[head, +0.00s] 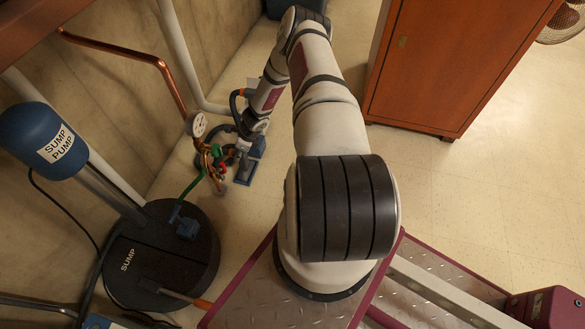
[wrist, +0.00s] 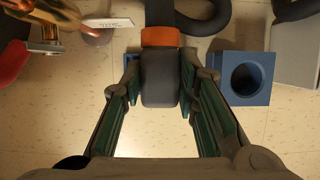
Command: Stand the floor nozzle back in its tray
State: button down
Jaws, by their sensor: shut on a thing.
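My gripper (wrist: 160,95) is shut on a dark grey piece with an orange collar, which I take to be the floor nozzle (wrist: 160,80). Its green-padded fingers lie on both sides of the grey body. Strips of blue show behind the fingers, and I cannot tell what they belong to. To the right in the wrist view is a blue block with a round dark hole (wrist: 243,78), perhaps part of the tray. In the head view a blue thing (head: 248,165) lies on the floor by my arm's end; my gripper is too small and covered there to make out.
A copper pipe (head: 135,52) with a gauge (head: 196,124) and brass valves stands left of my arm's end. A black hose (wrist: 205,20) curves near the nozzle. The sump pump (head: 45,140) is at the left, an orange cabinet (head: 450,60) at the right.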

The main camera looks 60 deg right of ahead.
jog(key=shift+f, duration=0.3)
dwell(0.5)
jog(key=c, duration=0.7)
grip_release()
jog(key=shift+r, duration=0.1)
jog(key=shift+r+p, duration=2.55)
jog(key=shift+r, duration=0.9)
jog(key=shift+s, duration=0.15)
